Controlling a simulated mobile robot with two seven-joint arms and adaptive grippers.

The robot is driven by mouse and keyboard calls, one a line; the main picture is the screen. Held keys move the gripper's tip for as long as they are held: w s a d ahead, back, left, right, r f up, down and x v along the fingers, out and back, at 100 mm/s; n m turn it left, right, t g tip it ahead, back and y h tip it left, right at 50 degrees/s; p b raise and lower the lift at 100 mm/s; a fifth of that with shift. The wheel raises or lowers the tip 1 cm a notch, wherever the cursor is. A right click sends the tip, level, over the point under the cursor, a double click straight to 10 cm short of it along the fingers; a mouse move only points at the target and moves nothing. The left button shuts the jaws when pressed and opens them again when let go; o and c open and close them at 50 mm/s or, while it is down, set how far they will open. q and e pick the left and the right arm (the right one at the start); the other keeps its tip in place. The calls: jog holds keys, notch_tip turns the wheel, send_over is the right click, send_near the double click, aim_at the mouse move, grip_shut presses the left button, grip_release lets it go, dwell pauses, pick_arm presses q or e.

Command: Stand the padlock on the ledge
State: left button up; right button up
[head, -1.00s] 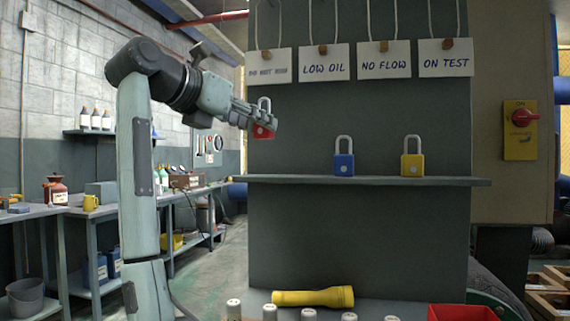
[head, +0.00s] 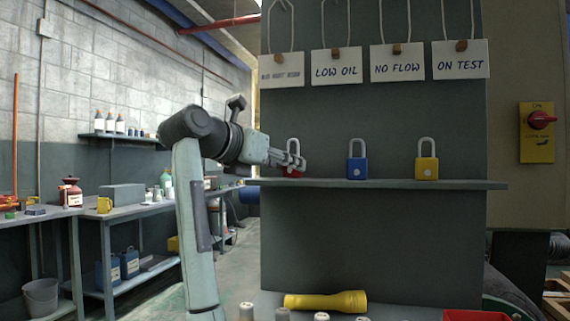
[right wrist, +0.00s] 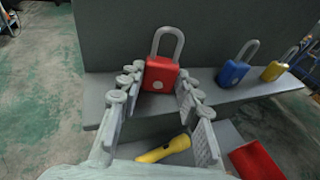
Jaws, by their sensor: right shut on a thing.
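The red padlock (head: 292,172) is upright at the left end of the grey ledge (head: 400,184). Its base is at the ledge's top surface; I cannot tell for sure whether it bears on it. My right gripper (head: 296,163) comes in from the left and is shut on the red padlock. In the right wrist view the padlock (right wrist: 161,75) is between the fingers (right wrist: 160,92), its shackle up and clear. The fingers hide part of its body in the head view. My left gripper is not in view.
A blue padlock (head: 357,168) and a yellow padlock (head: 427,168) stand further right on the ledge, with clear gaps between. Several tags hang above, one reading LOW OIL (head: 336,69). A yellow flashlight (head: 325,301) and a red bin (head: 476,315) are below.

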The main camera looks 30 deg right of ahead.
jog(key=shift+f, duration=0.15)
jog(key=o, duration=0.9)
jog(key=shift+o, duration=0.6)
jog(key=shift+a+r, duration=0.1)
jog(key=shift+r, duration=0.15)
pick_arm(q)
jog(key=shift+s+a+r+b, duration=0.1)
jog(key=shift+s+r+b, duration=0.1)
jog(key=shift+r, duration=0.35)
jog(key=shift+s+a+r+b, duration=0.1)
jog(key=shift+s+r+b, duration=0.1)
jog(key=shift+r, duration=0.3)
pick_arm(e)
jog(key=v, duration=1.2)
